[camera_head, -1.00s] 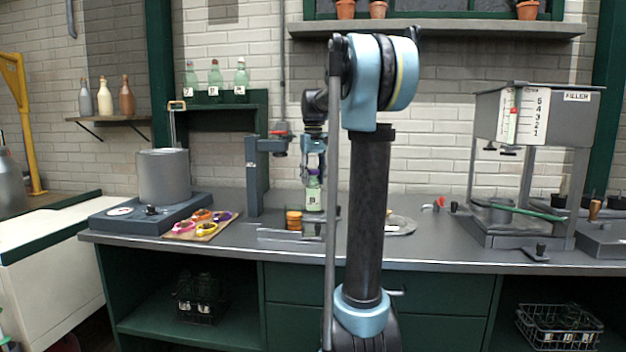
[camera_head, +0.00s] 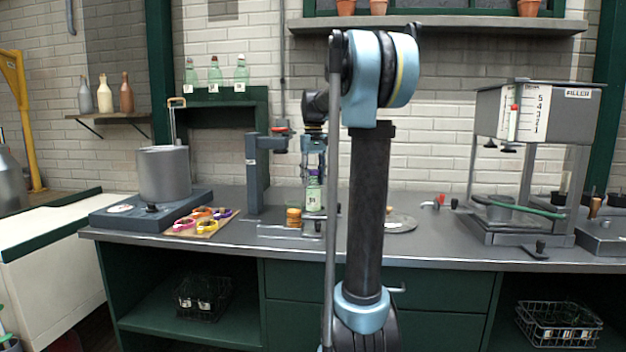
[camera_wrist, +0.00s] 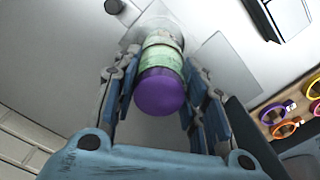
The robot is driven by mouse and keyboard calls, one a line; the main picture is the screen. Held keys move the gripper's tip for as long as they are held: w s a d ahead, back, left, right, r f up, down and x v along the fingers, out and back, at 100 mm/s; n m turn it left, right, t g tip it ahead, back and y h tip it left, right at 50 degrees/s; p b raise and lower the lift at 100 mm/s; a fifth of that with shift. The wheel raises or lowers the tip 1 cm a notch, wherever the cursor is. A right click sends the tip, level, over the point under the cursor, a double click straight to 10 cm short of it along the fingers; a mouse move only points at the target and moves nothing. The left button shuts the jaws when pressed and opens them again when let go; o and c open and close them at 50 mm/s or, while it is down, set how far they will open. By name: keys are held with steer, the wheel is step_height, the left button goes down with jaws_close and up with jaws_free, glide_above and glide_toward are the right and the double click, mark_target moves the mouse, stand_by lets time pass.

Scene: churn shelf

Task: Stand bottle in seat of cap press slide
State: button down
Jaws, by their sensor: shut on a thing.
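The bottle (camera_head: 313,196), green with a pale label, stands upright in my gripper (camera_head: 314,172) above the cap press slide (camera_head: 290,230) on the bench. In the wrist view the bottle's purple top (camera_wrist: 160,93) points at the camera, between the two fingers of my gripper (camera_wrist: 160,85), which are shut on it. The bottle's base is small and partly hidden, so I cannot tell whether it touches the slide or sits in its seat. The cap press column (camera_head: 254,175) stands just left of the bottle.
A small stack of orange-brown discs (camera_head: 294,217) stands just left of the bottle. A board with coloured rings (camera_head: 200,222) lies further left, beside a pot (camera_head: 164,173) on a grey base. A round metal plate (camera_head: 400,224) and the filler (camera_head: 538,115) are to the right.

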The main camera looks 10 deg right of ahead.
steer(key=shift+f, duration=0.1)
stand_by(0.3)
steer(key=c, duration=0.9)
jaws_free()
steer(key=shift+c, duration=0.9)
steer(key=shift+r, duration=3.5)
